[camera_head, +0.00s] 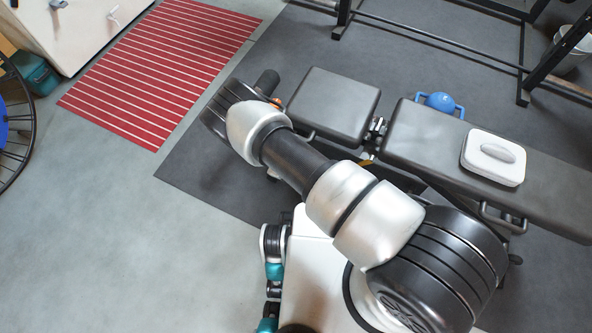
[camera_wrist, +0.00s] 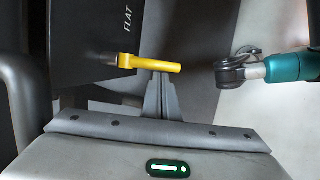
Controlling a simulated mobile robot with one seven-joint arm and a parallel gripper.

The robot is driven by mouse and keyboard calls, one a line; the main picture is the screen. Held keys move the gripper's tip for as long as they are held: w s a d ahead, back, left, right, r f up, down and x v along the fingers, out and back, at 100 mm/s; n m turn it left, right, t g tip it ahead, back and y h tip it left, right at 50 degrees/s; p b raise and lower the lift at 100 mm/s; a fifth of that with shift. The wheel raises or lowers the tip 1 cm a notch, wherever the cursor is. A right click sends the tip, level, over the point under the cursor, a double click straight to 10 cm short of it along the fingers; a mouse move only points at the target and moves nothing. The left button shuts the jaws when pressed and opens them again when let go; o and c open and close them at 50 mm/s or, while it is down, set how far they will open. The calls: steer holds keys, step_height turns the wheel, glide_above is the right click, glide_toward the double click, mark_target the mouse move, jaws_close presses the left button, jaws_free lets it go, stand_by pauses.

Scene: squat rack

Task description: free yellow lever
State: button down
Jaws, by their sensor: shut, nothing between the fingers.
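In the wrist view, the yellow lever (camera_wrist: 150,65) lies across the picture, its thicker left end on a dark shaft beside the word FLAT on a black panel (camera_wrist: 90,40). My gripper (camera_wrist: 161,78) is shut and empty. Its fingertips reach up to the middle of the lever, which overlaps them in the picture. I cannot tell whether they touch. The bench shows there as a short dark pad (camera_head: 335,104) and a long dark pad (camera_head: 440,150).
A white case (camera_head: 493,157) lies on the long pad. Black rack bars (camera_head: 440,42) and a bucket (camera_head: 577,52) are farther back. A red striped mat (camera_head: 165,65) lies at upper left. The grey floor (camera_head: 130,240) at left is clear.

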steer(key=p+v, duration=0.4)
steer(key=v, duration=1.4)
steer(key=shift+d+r, duration=0.15)
steer(key=shift+r, duration=0.05)
steer(key=shift+w, duration=0.15)
steer(key=w+d+r+m+y, duration=0.1)
steer(key=w+d+r+m, duration=0.1)
steer(key=r, duration=0.9)
steer(key=w+d+r+m+y, duration=0.1)
steer(key=d+r+m, duration=0.2)
steer(key=r, duration=0.7)
steer(key=w+d+r+m+y, duration=0.1)
steer(key=w+d+r+m, duration=0.1)
steer(key=r, duration=0.9)
steer(key=s+d+r+m+t+y, duration=0.1)
steer(key=s+d+r+m, duration=0.15)
steer(key=d+r, duration=0.35)
steer(key=s+d+r+m+t+y, duration=0.1)
steer(key=s+d+r, duration=0.3)
steer(key=r, duration=0.5)
steer(key=s+d+r+m+t+h+p, duration=0.1)
steer(key=s+d+r+m, duration=0.1)
steer(key=s+d+r, duration=0.3)
steer(key=s+d+r+m+t, duration=0.1)
steer(key=s+d+r, duration=0.2)
steer(key=s, duration=0.5)
step_height(320, 180, up, 18)
steer(key=p, duration=1.9)
steer(key=shift+w+a, duration=0.2)
steer(key=shift+w, duration=0.15)
